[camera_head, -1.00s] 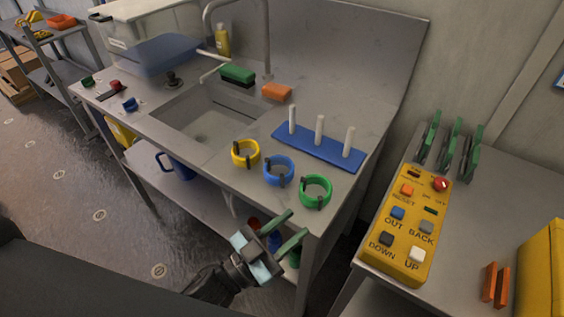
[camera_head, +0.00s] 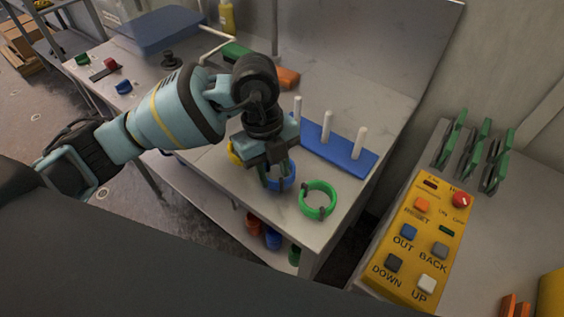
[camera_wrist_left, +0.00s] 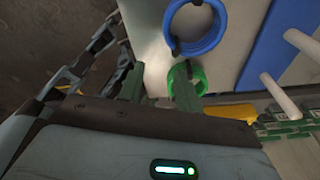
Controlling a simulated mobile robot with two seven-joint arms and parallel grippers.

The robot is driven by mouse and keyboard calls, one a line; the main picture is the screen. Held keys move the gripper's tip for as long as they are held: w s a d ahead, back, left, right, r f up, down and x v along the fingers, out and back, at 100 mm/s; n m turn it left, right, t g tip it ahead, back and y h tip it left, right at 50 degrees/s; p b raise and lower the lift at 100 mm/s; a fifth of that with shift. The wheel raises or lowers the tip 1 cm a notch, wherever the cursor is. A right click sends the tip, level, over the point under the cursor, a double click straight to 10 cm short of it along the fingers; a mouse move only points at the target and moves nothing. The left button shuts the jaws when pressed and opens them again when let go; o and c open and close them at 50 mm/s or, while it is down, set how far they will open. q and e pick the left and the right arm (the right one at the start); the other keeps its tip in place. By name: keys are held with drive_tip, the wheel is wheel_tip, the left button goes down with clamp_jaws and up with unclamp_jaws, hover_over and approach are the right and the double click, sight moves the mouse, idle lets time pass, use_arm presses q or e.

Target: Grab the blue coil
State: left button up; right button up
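The blue coil (camera_head: 285,184) lies on the steel bench top, between the yellow coil (camera_head: 234,154) and the green coil (camera_head: 318,199). My left gripper (camera_head: 276,178) is above the blue coil, pointing down, and its fingers partly hide it. In the left wrist view the two green fingers (camera_wrist_left: 158,88) are apart with nothing visibly held. There the blue coil (camera_wrist_left: 198,28) shows whole, just beyond and above the fingertips. The green coil (camera_wrist_left: 186,72) shows partly behind one finger. I cannot tell whether a finger touches the blue coil. My right gripper is not in view.
A blue base (camera_head: 338,150) with three white pegs stands behind the coils. A green sponge brush (camera_head: 236,52) and an orange block (camera_head: 287,78) lie farther back. A yellow button box (camera_head: 418,238) and green clamps (camera_head: 470,150) are on the right table.

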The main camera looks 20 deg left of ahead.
use_arm(q)
drive_tip(key=shift+n+t+y, duration=0.5)
drive_tip(key=shift+n+y, duration=0.1)
drive_tip(key=shift+y, duration=0.3)
drive_tip(key=a, duration=0.1)
drive_tip(key=w+a+r, duration=0.1)
drive_tip(key=w+a, duration=0.1)
drive_tip(key=shift+w+r, duration=0.25)
drive_tip(key=shift+r, duration=0.05)
drive_tip(key=shift+s+f, duration=0.1)
drive_tip(key=shift+f, duration=0.95)
drive_tip(key=shift+w+f, duration=0.2)
drive_tip(key=shift+f, duration=2.7)
clamp_jaws()
